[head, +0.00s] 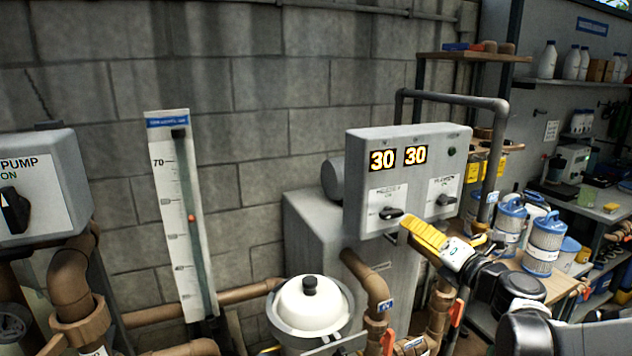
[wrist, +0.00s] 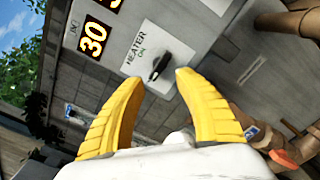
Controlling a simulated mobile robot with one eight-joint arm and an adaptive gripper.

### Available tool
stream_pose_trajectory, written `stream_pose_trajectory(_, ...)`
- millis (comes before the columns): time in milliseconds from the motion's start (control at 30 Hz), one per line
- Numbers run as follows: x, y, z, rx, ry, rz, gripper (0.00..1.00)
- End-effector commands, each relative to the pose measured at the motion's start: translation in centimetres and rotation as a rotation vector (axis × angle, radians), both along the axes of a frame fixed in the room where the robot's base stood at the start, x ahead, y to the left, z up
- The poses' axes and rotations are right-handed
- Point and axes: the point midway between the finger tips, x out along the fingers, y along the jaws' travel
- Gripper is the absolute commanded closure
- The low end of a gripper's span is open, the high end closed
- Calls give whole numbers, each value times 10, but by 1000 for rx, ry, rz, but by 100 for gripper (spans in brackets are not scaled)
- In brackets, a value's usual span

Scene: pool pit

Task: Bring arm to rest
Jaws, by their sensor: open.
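My arm reaches in from the lower right of the head view. My gripper (head: 408,224) has yellow fingers that point left, in front of the grey control box (head: 410,140). In the wrist view my gripper (wrist: 157,76) is open, with two yellow fingers apart and nothing between them. Beyond the fingertips is a black knob (wrist: 160,66) on a white label reading HEATER ON. The left knob (head: 391,213) on the box is close to the fingertips in the head view. I cannot tell whether they touch. The right knob (head: 446,200) is apart from the fingers.
Brown pipes (head: 368,278) run below the box. A white domed lid (head: 310,300) lies low in the middle. A gauge board (head: 180,215) and PUMP box (head: 38,188) stand left. Blue-topped filter canisters (head: 545,245) stand right, near my arm. Open air lies left of the box.

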Motion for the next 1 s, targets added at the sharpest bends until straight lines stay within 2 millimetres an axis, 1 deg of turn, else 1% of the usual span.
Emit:
stream_pose_trajectory(100, -5, -2, 0, 0, 0, 0, 60)
stream_pose_trajectory(367, -5, -1, 0, -10, -1, 2, 60)
stream_pose_trajectory(467, -13, 10, -1, -126, -16, 22, 60)
stream_pose_trajectory(567, -34, 35, -7, -429, -63, 85, 60)
stream_pose_trajectory(600, -46, 47, -12, -598, -93, 126, 60)
stream_pose_trajectory(667, -69, 64, -21, -882, -154, 210, 60)
stream_pose_trajectory(700, -86, 74, -29, -1081, -202, 279, 60)
stream_pose_trajectory(767, -113, 84, -41, -1371, -288, 394, 60)
stream_pose_trajectory(800, -131, 88, -50, -1559, -349, 481, 60)
stream_pose_trajectory(867, -158, 90, -63, -1830, -456, 624, 60)
stream_pose_trajectory(900, -177, 90, -72, -2003, -534, 732, 60)
stream_pose_trajectory(967, -203, 85, -85, -2241, -661, 904, 60)
stream_pose_trajectory(1000, -220, 80, -92, -2383, -749, 1026, 60)
